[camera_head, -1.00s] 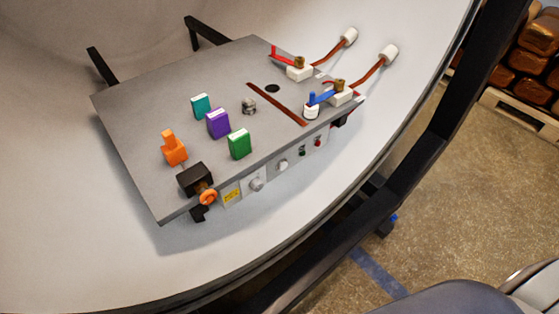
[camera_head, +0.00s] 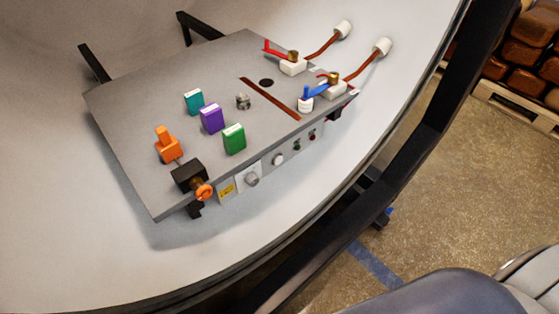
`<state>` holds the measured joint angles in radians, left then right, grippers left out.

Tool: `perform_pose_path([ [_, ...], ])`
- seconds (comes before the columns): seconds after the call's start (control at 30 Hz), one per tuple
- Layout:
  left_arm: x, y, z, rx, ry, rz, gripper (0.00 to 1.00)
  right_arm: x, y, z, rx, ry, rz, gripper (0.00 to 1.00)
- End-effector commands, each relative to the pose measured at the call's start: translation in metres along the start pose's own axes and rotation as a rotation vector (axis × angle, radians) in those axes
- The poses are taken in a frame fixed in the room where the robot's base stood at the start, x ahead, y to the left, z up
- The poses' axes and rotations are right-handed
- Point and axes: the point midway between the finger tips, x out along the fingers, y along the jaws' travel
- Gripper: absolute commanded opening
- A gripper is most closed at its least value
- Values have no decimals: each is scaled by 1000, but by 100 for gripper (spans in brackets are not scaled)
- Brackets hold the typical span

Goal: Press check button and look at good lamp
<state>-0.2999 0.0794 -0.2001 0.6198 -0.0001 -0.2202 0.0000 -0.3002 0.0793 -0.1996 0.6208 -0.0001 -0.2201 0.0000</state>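The grey panel (camera_head: 140,130) sits tilted inside the large curved pale shell. Its front edge carries a round white button (camera_head: 278,159), a round grey knob (camera_head: 252,179), a small green element (camera_head: 297,147) and a small red element (camera_head: 312,135). I cannot read any labels, so I cannot tell which is the check button or the good lamp. Neither small element is clearly lit. Neither of my grippers is in view.
Teal (camera_head: 194,101), purple (camera_head: 211,118) and green (camera_head: 234,139) blocks stand on the panel. An orange piece (camera_head: 169,147) and a black block (camera_head: 188,177) with an orange ring (camera_head: 204,191) are at its left. Red (camera_head: 278,50) and blue (camera_head: 311,94) handles stand at the right. A dark frame (camera_head: 413,148) runs in front.

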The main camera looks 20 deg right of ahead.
Motion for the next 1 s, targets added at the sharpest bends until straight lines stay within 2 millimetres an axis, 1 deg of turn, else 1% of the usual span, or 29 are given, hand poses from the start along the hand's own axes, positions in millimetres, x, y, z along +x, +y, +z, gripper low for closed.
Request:
perform_pose_path([
  [0.03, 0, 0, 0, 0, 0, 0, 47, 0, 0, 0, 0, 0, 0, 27],
  [0.13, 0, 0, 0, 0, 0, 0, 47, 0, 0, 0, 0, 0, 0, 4],
  [0.17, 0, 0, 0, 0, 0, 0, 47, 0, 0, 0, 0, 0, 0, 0],
  [1.0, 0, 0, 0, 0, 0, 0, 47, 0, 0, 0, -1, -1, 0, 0],
])
